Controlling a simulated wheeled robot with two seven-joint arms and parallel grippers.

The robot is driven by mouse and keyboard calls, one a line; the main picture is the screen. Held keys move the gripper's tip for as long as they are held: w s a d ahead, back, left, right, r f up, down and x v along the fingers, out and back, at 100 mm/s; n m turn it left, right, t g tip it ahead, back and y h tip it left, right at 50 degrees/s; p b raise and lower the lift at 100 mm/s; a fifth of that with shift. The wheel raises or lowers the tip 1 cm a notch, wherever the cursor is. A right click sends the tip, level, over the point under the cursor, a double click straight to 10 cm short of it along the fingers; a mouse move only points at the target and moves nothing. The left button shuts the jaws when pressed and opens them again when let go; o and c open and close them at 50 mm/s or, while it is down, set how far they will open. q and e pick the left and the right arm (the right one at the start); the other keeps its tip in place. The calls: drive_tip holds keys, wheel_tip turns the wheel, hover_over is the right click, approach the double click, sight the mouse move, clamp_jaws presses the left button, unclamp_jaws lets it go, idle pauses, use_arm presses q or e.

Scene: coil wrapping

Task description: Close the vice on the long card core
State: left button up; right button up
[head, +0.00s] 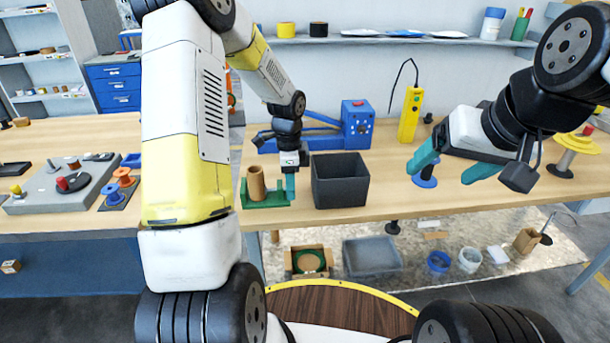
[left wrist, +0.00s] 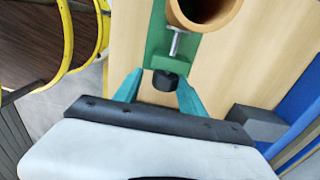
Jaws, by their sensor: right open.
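The brown card core (head: 257,184) stands upright in the green vice (head: 280,198) near the table's front edge. In the left wrist view, the core (left wrist: 186,22) shows as an open tube end beside the vice's metal screw (left wrist: 175,43). The screw ends in a black knob (left wrist: 166,82). My left gripper (head: 290,190) is at the vice's right end. Its teal fingers (left wrist: 157,86) are open on either side of the knob, with gaps visible. Whether the vice presses on the core cannot be told. My right gripper (head: 440,174) is open and empty above the table's right part.
A dark grey open bin (head: 340,183) stands just right of the vice. A blue machine (head: 357,125) and a yellow handheld device (head: 410,113) stand behind. A spool (head: 567,155) is at the far right. A grey board with parts (head: 62,188) lies at the left.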

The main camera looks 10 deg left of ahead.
use_arm(q)
drive_tip(key=shift+s+d+f+t+y, duration=0.1)
drive_tip(key=shift+s+t+y, duration=0.1)
drive_tip(key=shift+t, duration=0.35)
drive_tip(key=shift+s+d+t+y, duration=0.1)
drive_tip(key=shift+s+t, duration=0.05)
drive_tip(key=shift+t, duration=0.4)
drive_tip(key=shift+f+t, duration=0.1)
drive_tip(key=shift+t, duration=0.5)
drive_tip(key=shift+a, duration=0.1)
drive_tip(key=v, duration=0.7)
drive_tip(key=shift+s, duration=0.1)
